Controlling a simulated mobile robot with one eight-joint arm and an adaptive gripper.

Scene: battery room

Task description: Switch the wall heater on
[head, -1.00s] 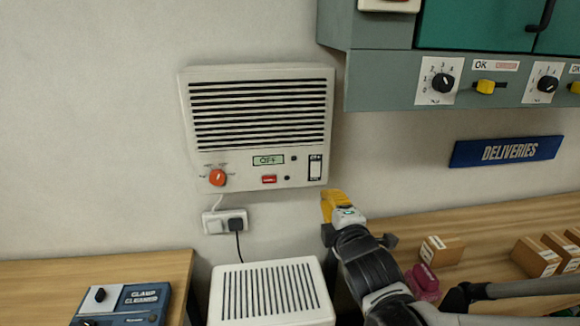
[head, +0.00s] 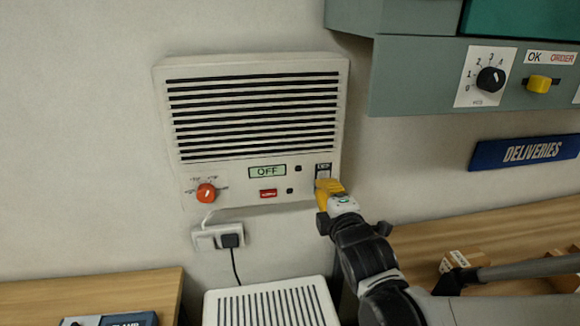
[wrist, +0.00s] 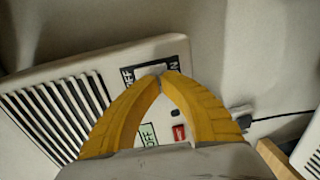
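The wall heater (head: 255,110) is a white box with black slats, fixed to the wall. Its small display (head: 267,172) reads OFF. A rocker switch on a black plate (head: 323,170) sits at its lower right; my gripper hides the plate's lower part. In the wrist view the switch plate (wrist: 129,75) bears the words OFF and ON. My gripper (head: 326,186) has yellow fingers and is at the switch. In the wrist view its fingertips (wrist: 162,77) come together over the rocker, with nothing seen held. I cannot tell whether they touch it.
A socket with a plug (head: 218,237) is below. A grey cabinet (head: 415,75) juts out at the upper right. A slatted white box (head: 270,302) stands below the heater, between wooden counters.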

